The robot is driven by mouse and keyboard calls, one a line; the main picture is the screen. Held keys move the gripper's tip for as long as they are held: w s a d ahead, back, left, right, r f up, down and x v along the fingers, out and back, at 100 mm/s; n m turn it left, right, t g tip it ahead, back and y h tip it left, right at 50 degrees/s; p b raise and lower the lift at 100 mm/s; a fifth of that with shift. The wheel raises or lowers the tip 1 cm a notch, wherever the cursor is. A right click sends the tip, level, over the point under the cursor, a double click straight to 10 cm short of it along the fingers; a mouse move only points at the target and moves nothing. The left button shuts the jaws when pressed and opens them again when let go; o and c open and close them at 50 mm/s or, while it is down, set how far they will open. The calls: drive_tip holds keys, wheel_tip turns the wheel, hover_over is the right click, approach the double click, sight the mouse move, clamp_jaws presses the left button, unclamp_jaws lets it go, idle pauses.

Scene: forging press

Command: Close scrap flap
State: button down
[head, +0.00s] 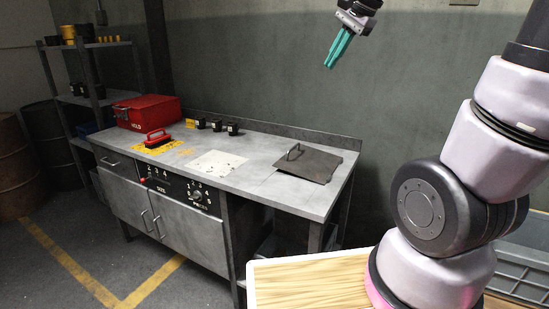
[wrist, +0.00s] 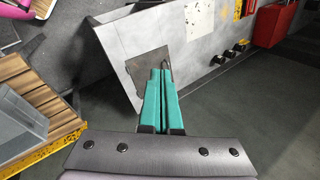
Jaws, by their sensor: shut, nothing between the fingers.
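The scrap flap appears to be the dark plate (head: 308,166) with a bar handle (head: 294,152) at the right end of the grey workbench (head: 262,187). It lies flat or nearly flat; I cannot tell whether an opening is under it. My gripper (head: 329,66) is high above the bench, behind and above the plate in the head view, apart from it. Its teal fingers are together and empty. In the wrist view my gripper (wrist: 161,72) points toward the bench, and its fingers partly cover the plate (wrist: 142,70).
A red box (head: 150,111), a red-handled block (head: 158,138) and several small black items (head: 216,125) stand on the bench. Shelves (head: 95,85) and barrels (head: 15,180) are at left. A grey crate (head: 519,268) is at lower right. The air above the plate is clear.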

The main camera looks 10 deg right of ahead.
drive_tip(key=w+a+f+m+g, duration=0.15)
drive_tip(key=w+f+m, duration=0.3)
drive_tip(key=w, duration=0.45)
drive_tip(key=w+a+f+m+g, duration=0.1)
drive_tip(key=w+a+f+m, duration=0.15)
drive_tip(key=w+f, duration=0.4)
drive_tip(key=w+a+f+m+g+h, duration=0.1)
drive_tip(key=w+a+f+m, duration=0.1)
drive_tip(key=w+f+m, duration=0.4)
drive_tip(key=w+a+f+m+h, duration=0.1)
drive_tip(key=w+a+f, duration=0.2)
drive_tip(key=w+f, duration=0.55)
drive_tip(key=f, duration=0.5)
drive_tip(key=a+f, duration=0.1)
drive_tip(key=f, duration=0.9)
drive_tip(key=shift+s+a+f, duration=0.1)
drive_tip(key=shift+a, duration=0.25)
